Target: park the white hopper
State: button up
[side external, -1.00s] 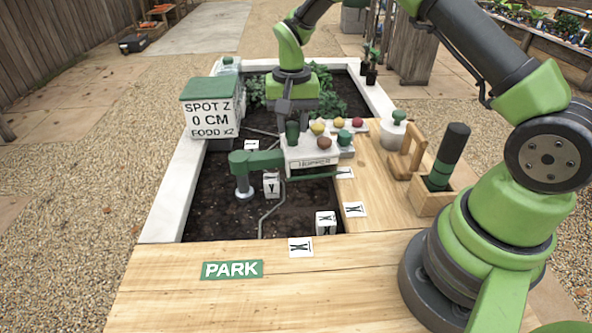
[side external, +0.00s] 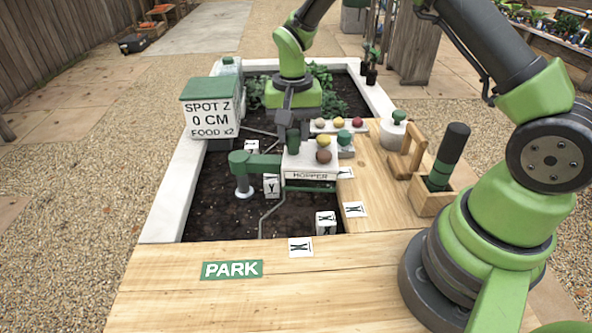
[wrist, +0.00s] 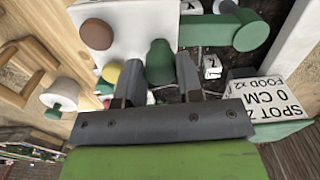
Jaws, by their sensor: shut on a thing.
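The white hopper (side external: 296,160), labelled HOPPER on its near face, is over the dark soil of the raised bed; I cannot tell whether it touches anything below. My gripper (side external: 292,128) is shut on the dark green upright knob (wrist: 160,62) on the hopper's top. In the wrist view, the hopper's white top (wrist: 128,25) and a brown ball (wrist: 97,34) show beyond the fingers. A green arm (side external: 258,162) with a grey spout extends left beside the hopper. A green PARK label (side external: 232,269) lies on the bare wooden deck at the front.
White marker cards (side external: 301,247) lie around the bed's near end. A SPOT Z box (side external: 211,112) stands on the left rim. A wooden handle (side external: 403,155) and a dark cylinder in a wooden block (side external: 432,203) stand on the right. The deck around PARK is clear.

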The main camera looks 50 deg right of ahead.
jog(key=shift+a, duration=0.15)
jog(key=shift+s+a, duration=0.45)
jog(key=shift+a, duration=0.45)
jog(key=shift+o, duration=0.3)
jog(key=shift+s+a, duration=0.35)
jog(key=shift+a, duration=0.35)
